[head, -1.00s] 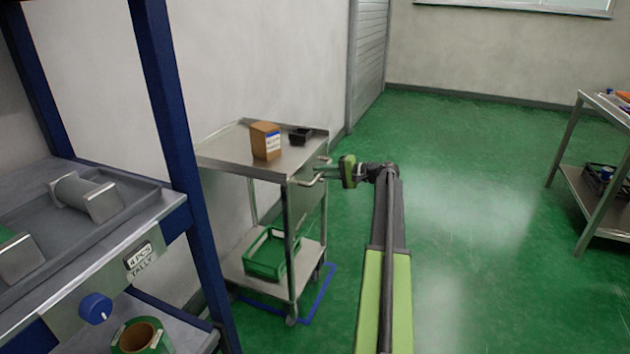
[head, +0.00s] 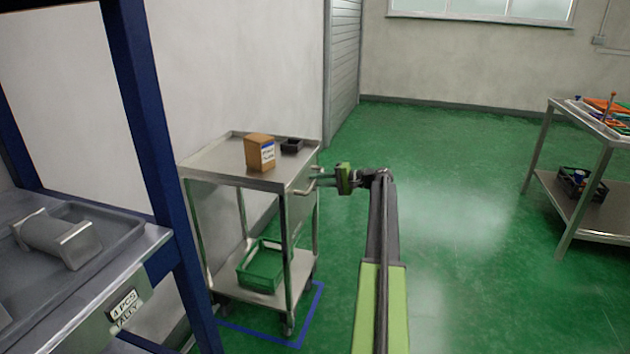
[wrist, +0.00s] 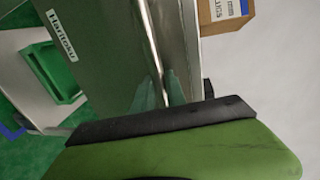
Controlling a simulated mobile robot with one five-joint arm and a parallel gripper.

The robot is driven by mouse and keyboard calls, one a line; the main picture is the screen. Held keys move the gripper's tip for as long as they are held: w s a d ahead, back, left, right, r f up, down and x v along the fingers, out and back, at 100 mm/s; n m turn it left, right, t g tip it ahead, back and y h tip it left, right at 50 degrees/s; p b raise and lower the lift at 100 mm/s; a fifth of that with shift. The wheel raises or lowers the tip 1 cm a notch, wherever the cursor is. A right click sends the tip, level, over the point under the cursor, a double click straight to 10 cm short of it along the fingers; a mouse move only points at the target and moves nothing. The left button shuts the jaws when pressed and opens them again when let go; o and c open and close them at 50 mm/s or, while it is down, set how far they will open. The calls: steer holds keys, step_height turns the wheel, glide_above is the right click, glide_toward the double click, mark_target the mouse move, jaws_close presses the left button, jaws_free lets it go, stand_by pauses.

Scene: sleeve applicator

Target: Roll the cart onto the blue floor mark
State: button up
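The steel cart (head: 215,160) stands left of centre in the head view, beside the wall. The blue floor mark (head: 312,312) is an outline on the green floor; its near and right lines show, and the cart hides the rest. The cart's near right wheel (head: 288,327) is inside these lines. Its far wheels are partly hidden. My gripper (head: 326,180) is at the handle (head: 304,186) on the cart's right end. In the wrist view the fingertips (wrist: 160,92) are by a shiny bar on the cart; whether they grip it is unclear.
A brown box (head: 259,153) and a small black tray (head: 291,146) are on the cart's top, a green crate (head: 262,268) on its lower shelf. A blue-framed rack (head: 150,150) stands close at left. A steel table (head: 575,210) is at right. The middle floor is clear.

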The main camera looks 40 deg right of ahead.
steer(key=o, duration=0.5)
steer(key=shift+c, duration=0.2)
steer(key=shift+w+a, duration=0.15)
steer(key=shift+a, duration=0.05)
steer(key=p+v, duration=0.3)
steer(key=v, duration=1.4)
steer(key=shift+d, duration=0.2)
